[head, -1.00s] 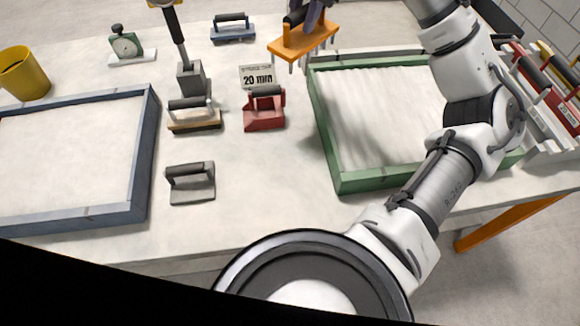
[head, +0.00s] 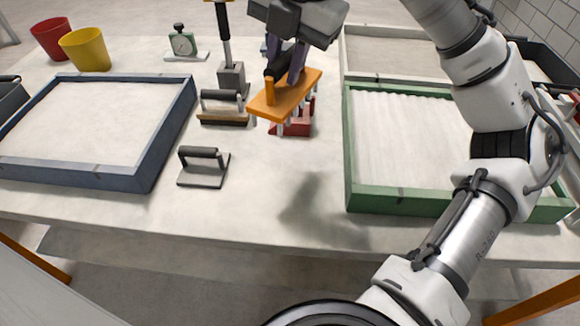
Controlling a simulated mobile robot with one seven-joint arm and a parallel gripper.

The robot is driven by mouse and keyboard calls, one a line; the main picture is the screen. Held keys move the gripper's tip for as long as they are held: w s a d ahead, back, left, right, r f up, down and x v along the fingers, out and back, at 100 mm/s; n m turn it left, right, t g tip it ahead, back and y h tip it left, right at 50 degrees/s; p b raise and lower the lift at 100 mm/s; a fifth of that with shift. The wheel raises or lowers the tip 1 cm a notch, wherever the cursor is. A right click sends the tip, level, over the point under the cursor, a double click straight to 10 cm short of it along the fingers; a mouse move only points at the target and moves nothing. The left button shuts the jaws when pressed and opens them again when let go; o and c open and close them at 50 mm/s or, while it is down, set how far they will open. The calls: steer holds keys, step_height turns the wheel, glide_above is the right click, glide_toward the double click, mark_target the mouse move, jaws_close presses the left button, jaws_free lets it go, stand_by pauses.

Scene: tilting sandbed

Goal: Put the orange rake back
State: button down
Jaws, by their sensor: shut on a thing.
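The orange rake (head: 289,96) hangs tilted above the table, its pale tines pointing down. A rack (head: 573,118) shows only as a sliver at the right edge, behind my arm.
A green-framed sandbed (head: 400,204) with ridged sand lies to the right, a blue-framed one (head: 90,178) to the left. A grey float (head: 203,168), a wooden-based tool (head: 222,108), a tamper (head: 231,76), a gauge (head: 183,43) and yellow (head: 86,50) and red (head: 52,38) cups stand around. The front middle is clear.

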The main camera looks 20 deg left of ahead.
mark_target(303, 98)
steer(key=d+x, duration=0.1)
steer(key=x, duration=0.4)
steer(key=d+x, duration=0.1)
steer(key=x, duration=0.5)
steer(key=d+f+b+x, duration=0.1)
steer(key=d+x, duration=0.1)
steer(key=x, duration=0.4)
steer(key=shift+s+a+f, duration=0.1)
steer(key=shift+s+f, duration=0.1)
steer(key=shift+s, duration=0.05)
steer(key=shift+f, duration=0.15)
steer(key=c, duration=1.3)
jaws_free()
steer(key=shift+o, duration=0.2)
steer(key=v, duration=1.2)
